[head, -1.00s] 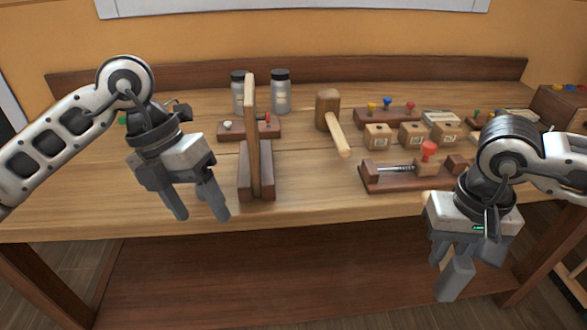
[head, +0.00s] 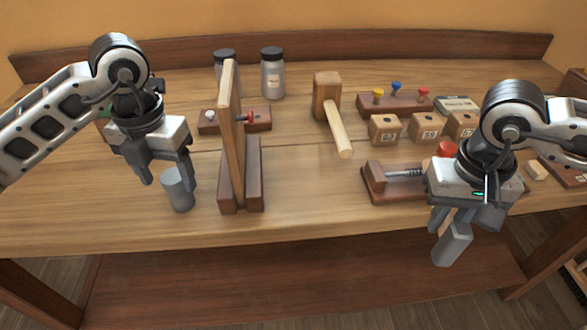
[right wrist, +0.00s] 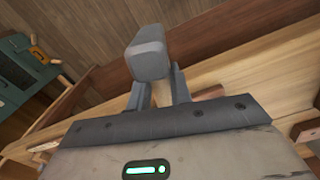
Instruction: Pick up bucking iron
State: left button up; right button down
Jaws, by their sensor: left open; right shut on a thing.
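A plain grey cylinder (head: 177,196), which looks like the bucking iron, stands upright on the bench near its front left edge. My left gripper (head: 167,178) is open over it, fingers pointing down; one finger overlaps the cylinder's top right in the picture. Whether they touch I cannot tell. My right gripper (head: 448,228) is shut on a grey block (head: 453,247), held at the bench's front edge on the right. The block also shows in the right wrist view (right wrist: 146,58), between the fingertips.
A wooden upright in a slotted stand (head: 231,140) rises just right of the left gripper. A mallet (head: 328,95), two jars (head: 272,75), numbered wooden blocks (head: 385,128) and a screw clamp (head: 380,185) stand further right or back. Bare bench lies left of the cylinder.

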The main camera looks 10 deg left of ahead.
aim_at(172, 175)
pick_arm(q)
jog(key=f, duration=0.2)
jog(key=w+f, duration=0.1)
jog(key=f, duration=0.1)
jog(key=shift+w+d+p, duration=0.1)
jog(key=shift+w+p, duration=0.05)
jog(key=shift+p, duration=0.2)
pick_arm(e)
jog(key=shift+w+r, duration=0.1)
jog(key=shift+r, duration=0.3)
pick_arm(q)
jog(key=shift+f, duration=0.6)
jog(key=shift+r, duration=0.1)
grip_shut()
jog(key=shift+w+r, duration=0.1)
jog(key=shift+r, duration=0.35)
notch_tip(172, 175, up, 2)
pick_arm(e)
jog(key=shift+r, duration=0.2)
pick_arm(q)
jog(key=s+d+r, duration=0.9)
jog(key=s+r, duration=0.1)
jog(key=shift+s, duration=0.3)
